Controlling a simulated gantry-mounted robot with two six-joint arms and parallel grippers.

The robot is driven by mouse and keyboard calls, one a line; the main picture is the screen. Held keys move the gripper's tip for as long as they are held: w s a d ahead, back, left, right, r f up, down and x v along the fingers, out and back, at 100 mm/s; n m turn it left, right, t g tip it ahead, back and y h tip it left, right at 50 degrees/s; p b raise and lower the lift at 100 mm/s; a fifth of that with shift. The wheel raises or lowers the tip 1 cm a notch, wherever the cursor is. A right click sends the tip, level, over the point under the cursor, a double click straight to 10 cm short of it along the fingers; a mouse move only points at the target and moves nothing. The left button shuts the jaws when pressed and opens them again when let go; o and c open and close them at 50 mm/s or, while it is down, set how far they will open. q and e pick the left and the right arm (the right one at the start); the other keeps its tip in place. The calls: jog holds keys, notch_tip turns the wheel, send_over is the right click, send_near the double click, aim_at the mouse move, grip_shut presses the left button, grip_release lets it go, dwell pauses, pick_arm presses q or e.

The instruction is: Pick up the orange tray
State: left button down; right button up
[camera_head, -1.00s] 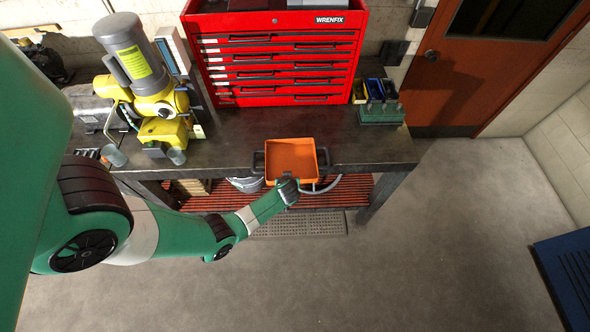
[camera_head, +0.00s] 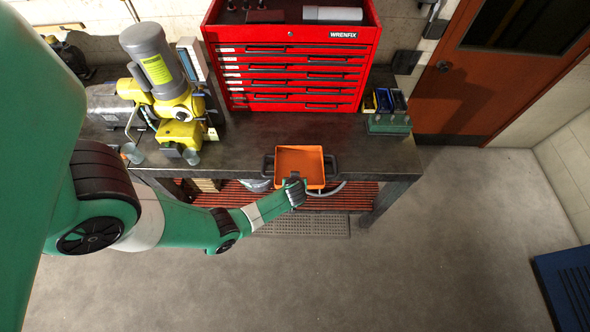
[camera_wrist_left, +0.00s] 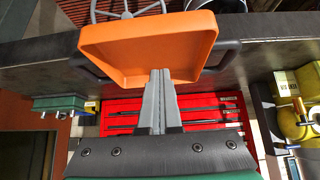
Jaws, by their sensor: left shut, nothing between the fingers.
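The orange tray (camera_head: 300,160) sits at the front edge of the dark workbench, with a black handle at its left (camera_head: 267,168) and right (camera_head: 331,165) sides. My left gripper (camera_head: 296,184) is at the tray's near side in the head view. The left wrist view shows the tray (camera_wrist_left: 150,35) inverted, with my left gripper (camera_wrist_left: 160,75) shut and empty. Its fingertips overlap the tray's lower rim in that picture; whether they touch it I cannot tell. My right gripper is not in view.
The workbench (camera_head: 240,150) carries a yellow and grey machine (camera_head: 165,95) at the left. A red tool chest (camera_head: 290,75) stands behind the tray. A green block (camera_head: 388,123) and small bins (camera_head: 383,100) are at the right. Open floor lies in front.

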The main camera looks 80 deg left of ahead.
pick_arm(q)
jog(key=shift+p+v, duration=0.95)
jog(key=shift+v, duration=0.5)
jog(key=c, duration=1)
grip_release()
jog(key=shift+f, duration=0.15)
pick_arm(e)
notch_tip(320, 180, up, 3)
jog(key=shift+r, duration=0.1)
pick_arm(q)
jog(key=shift+o, duration=0.2)
